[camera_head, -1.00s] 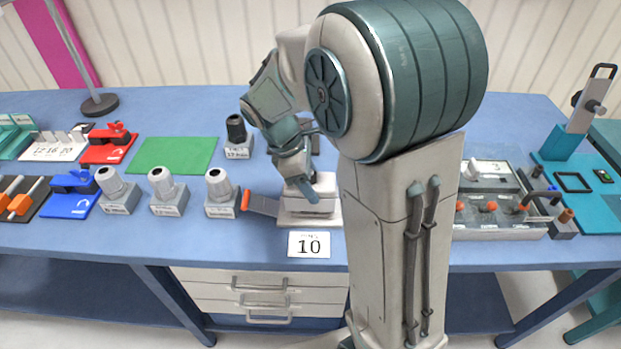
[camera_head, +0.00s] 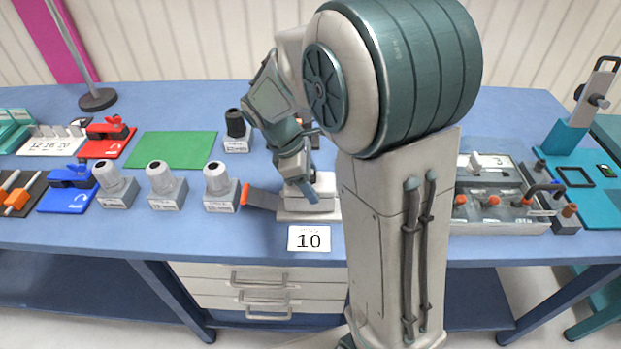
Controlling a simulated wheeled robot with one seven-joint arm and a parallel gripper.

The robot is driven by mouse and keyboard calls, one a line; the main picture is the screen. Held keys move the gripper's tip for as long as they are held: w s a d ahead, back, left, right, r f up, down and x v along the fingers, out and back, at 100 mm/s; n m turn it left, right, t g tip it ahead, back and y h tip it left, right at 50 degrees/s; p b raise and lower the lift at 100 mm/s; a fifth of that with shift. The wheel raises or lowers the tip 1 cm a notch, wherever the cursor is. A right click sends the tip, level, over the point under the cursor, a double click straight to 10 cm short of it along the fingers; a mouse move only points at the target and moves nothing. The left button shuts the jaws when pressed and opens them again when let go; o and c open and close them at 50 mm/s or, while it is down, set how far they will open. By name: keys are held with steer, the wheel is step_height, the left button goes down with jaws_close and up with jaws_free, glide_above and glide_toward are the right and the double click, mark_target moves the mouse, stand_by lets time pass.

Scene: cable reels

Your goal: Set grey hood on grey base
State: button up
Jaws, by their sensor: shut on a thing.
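My gripper (camera_head: 304,194) points down at the middle of the bench and is shut on the light grey hood (camera_head: 325,187). Its fingers and my arm cover much of the hood. The hood is at the grey base (camera_head: 294,215), a low light block behind the number card. I cannot tell whether the hood rests fully on the base or is held slightly above it. A dark grey strap with an orange end (camera_head: 246,194) sticks out to the left of the base.
A card marked 10 (camera_head: 309,239) is at the bench's front edge. Several grey blocks with round tops, including one (camera_head: 218,188), stand to the left. A green mat (camera_head: 172,150) lies behind them. A grey connector panel (camera_head: 497,215) is right of my arm.

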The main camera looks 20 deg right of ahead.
steer(key=shift+f, duration=0.4)
steer(key=o, duration=1.2)
steer(key=shift+r, duration=0.1)
steer(key=v, duration=1.3)
steer(key=shift+r, duration=0.3)
steer(key=shift+a, duration=0.1)
steer(key=s+d+f+m+t+y, duration=0.2)
steer(key=s+f+m, duration=0.1)
steer(key=s+m, duration=0.4)
steer(key=s+d+f+m+t+y, duration=0.2)
steer(key=s+d+m, duration=0.1)
steer(key=s+m, duration=0.4)
steer(key=shift+s+f+m, duration=0.3)
steer(key=shift+s+f, duration=0.1)
steer(key=shift+s, duration=0.4)
